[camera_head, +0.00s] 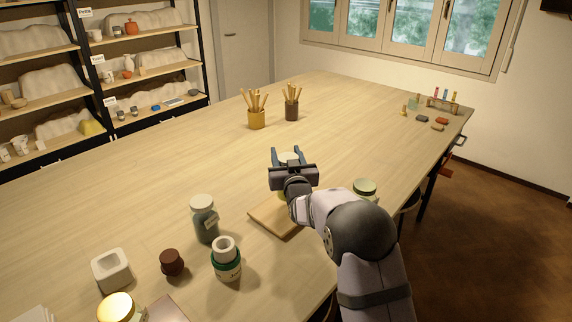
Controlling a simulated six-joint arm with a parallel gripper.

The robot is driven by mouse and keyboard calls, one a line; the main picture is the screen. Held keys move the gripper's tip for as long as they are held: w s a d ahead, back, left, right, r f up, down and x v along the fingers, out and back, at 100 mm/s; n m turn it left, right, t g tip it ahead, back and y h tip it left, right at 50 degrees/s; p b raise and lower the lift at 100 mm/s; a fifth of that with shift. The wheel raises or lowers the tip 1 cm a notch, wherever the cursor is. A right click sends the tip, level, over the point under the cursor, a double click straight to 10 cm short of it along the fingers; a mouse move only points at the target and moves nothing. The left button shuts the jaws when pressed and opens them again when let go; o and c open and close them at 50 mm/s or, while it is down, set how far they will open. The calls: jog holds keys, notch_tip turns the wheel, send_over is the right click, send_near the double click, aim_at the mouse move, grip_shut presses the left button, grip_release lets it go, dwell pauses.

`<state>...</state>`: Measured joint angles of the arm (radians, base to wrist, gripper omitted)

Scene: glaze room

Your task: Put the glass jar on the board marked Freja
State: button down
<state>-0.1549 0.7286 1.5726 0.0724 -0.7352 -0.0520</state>
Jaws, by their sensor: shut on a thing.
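My gripper (289,154) is shut on a pale round-topped thing (289,158), mostly hidden by the jaws and wrist, so I cannot tell what it is. A wooden board (268,218) lies on the table just below and nearer than the gripper, partly hidden by my arm; no name can be read on it. A greyish glass jar (204,222) with a pale lid and a label stands upright left of the board. Another jar with a pale green top (365,187) shows behind my arm, on the right.
A green-and-white jar (226,262), a brown pot (172,263) and a white square dish (112,270) stand at the front left. Two brush pots, yellow (256,119) and dark (292,110), stand farther back. Small items sit at the far right corner. The table's middle left is clear.

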jog(key=shift+f+p, duration=0.55)
jog(key=shift+f, duration=1.3)
jog(key=c, duration=0.9)
grip_release()
jog(key=shift+f, duration=0.1)
jog(key=shift+s, duration=0.1)
jog(key=shift+s, duration=0.15)
jog(key=s+d+b, duration=0.1)
jog(key=s+b, duration=0.3)
jog(key=s, duration=0.7)
jog(key=shift+s+d, duration=0.15)
jog(key=shift+s, duration=0.15)
